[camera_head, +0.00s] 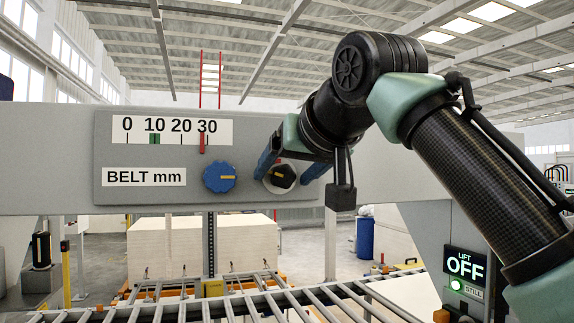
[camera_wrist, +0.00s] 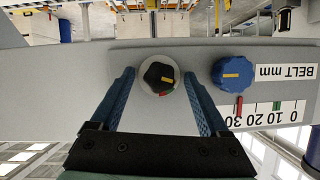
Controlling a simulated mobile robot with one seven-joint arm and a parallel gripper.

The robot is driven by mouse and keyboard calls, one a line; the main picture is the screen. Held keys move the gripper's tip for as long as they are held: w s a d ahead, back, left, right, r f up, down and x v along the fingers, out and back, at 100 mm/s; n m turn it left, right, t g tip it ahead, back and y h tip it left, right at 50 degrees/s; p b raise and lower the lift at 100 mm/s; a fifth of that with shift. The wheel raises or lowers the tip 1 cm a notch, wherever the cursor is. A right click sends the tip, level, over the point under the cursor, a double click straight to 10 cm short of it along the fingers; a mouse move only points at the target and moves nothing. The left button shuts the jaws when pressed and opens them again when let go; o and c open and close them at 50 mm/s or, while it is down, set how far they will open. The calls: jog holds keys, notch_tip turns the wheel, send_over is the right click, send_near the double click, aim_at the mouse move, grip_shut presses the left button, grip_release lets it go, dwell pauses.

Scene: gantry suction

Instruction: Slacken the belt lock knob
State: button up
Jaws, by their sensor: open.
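The black knob (camera_head: 285,178) with a yellow pointer line sits on the grey panel right of the blue knob. In the wrist view, which is upside down, the black knob (camera_wrist: 157,74) shows a round plate behind it with small red and green marks. In the head view its pointer line lies nearly level, tilted slightly. My gripper (camera_head: 284,179) is open, with one blue finger on each side of the black knob. In the wrist view, my gripper (camera_wrist: 159,72) shows gaps between the fingers and the knob. No label for the black knob is visible.
The blue knob (camera_head: 220,178) sits close to my left finger in the head view. The belt scale (camera_head: 172,130) above has a red pointer at about 30 and a green mark near 10. A lift display (camera_head: 465,264) reads OFF and STILL. A roller conveyor (camera_head: 240,305) runs below.

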grip_shut()
dwell(0.4)
jog(key=shift+n, duration=0.3)
jog(key=shift+a+n+t+h+p, duration=0.15)
jog(key=shift+n+t+h+p, duration=0.15)
jog(key=shift+n+h, duration=0.5)
jog(key=shift+s+n+t+h, duration=0.1)
jog(key=shift+n+t+h, duration=0.35)
jog(key=shift+n, duration=0.75)
jog(key=shift+h, duration=0.25)
grip_release()
